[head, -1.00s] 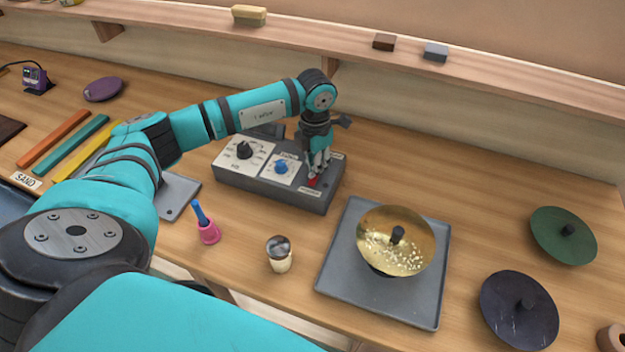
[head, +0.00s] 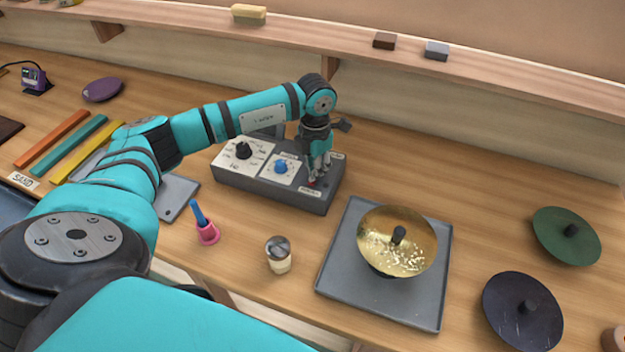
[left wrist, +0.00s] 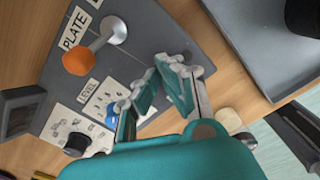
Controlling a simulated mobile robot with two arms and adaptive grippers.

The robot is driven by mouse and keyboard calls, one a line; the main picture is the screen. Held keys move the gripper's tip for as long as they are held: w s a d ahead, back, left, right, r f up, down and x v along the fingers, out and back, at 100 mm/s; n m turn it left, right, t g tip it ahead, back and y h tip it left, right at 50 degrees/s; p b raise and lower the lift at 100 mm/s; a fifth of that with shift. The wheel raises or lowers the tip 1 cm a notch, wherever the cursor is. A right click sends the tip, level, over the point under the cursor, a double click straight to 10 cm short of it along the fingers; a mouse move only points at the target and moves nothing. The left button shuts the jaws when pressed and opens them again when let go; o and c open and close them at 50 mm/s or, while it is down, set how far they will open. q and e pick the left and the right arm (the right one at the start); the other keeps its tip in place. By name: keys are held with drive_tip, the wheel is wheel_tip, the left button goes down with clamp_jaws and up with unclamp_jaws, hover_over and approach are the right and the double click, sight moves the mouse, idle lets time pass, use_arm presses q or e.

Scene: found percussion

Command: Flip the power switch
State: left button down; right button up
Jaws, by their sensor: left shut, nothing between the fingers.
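The grey control box (head: 230,180) stands on the bench, with a black knob (head: 243,150) and a blue knob (head: 281,167). Its power switch appears in the left wrist view as a metal lever with an orange-red ball tip (left wrist: 78,62), beside the label PLATE. In the head view only a trace of red shows below the fingers. My left gripper (head: 315,178) is over the right end of the box, pointing down, shut and empty. In the left wrist view its fingers (left wrist: 150,88) appear beside the lever; contact cannot be told. My right gripper is not in view.
Right of the box, a grey plate (head: 338,275) bears a brass dish (head: 410,225) with pale grains. A small shaker (head: 279,262) and a pink holder (head: 208,234) stand in front. Green (head: 565,228) and dark (head: 515,325) discs lie at right. A shelf (head: 330,45) runs behind.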

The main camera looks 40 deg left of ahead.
use_arm(q)
drive_tip(key=shift+s+f, duration=0.1)
drive_tip(key=shift+f, duration=0.1)
drive_tip(key=shift+r, duration=0.15)
drive_tip(key=shift+r+p, duration=0.65)
drive_tip(key=shift+r, duration=0.25)
drive_tip(key=shift+r+p, duration=1.4)
drive_tip(key=shift+r, duration=1.15)
drive_tip(key=shift+f, duration=0.1)
